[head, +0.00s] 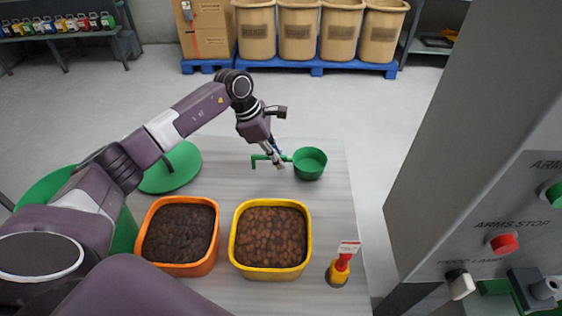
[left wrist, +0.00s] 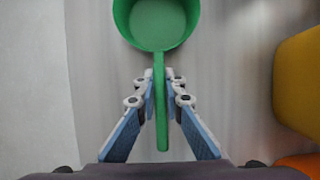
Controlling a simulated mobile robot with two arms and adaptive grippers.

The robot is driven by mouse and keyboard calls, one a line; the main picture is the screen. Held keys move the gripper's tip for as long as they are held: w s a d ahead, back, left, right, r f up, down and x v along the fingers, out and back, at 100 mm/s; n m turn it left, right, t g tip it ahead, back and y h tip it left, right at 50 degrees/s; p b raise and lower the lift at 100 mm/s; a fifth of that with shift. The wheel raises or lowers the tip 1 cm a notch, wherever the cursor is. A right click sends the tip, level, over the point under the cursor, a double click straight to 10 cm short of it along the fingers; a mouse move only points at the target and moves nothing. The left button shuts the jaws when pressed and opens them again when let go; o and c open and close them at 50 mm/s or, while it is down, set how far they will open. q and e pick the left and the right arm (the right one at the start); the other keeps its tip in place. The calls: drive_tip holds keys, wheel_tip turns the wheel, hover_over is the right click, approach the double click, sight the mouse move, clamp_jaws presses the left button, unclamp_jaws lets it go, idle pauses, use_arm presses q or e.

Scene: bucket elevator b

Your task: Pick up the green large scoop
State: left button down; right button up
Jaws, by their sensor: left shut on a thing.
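The green large scoop (head: 310,163) is a round green cup with a straight handle, near the far right part of the table. My left gripper (head: 279,164) reaches its handle from above. In the left wrist view the scoop (left wrist: 157,22) has its cup at the top, and its handle runs down between the fingers of my left gripper (left wrist: 159,85). The fingers are closed on the handle. The cup looks empty. I cannot tell whether the scoop touches the table. My right gripper is not in view.
An orange bin (head: 148,217) of dark pieces and a yellow bin (head: 307,246) of brown pieces stand nearer on the table (head: 330,205). A green round lid-like thing (head: 172,170) is at left. A red-topped yellow item (head: 340,268) stands front right. A grey control panel (head: 470,150) rises at right.

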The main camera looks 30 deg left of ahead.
use_arm(q)
wheel_tip(320, 180, up, 19)
drive_tip(key=b, duration=0.3)
drive_tip(key=shift+r, duration=0.15)
idle(1.1)
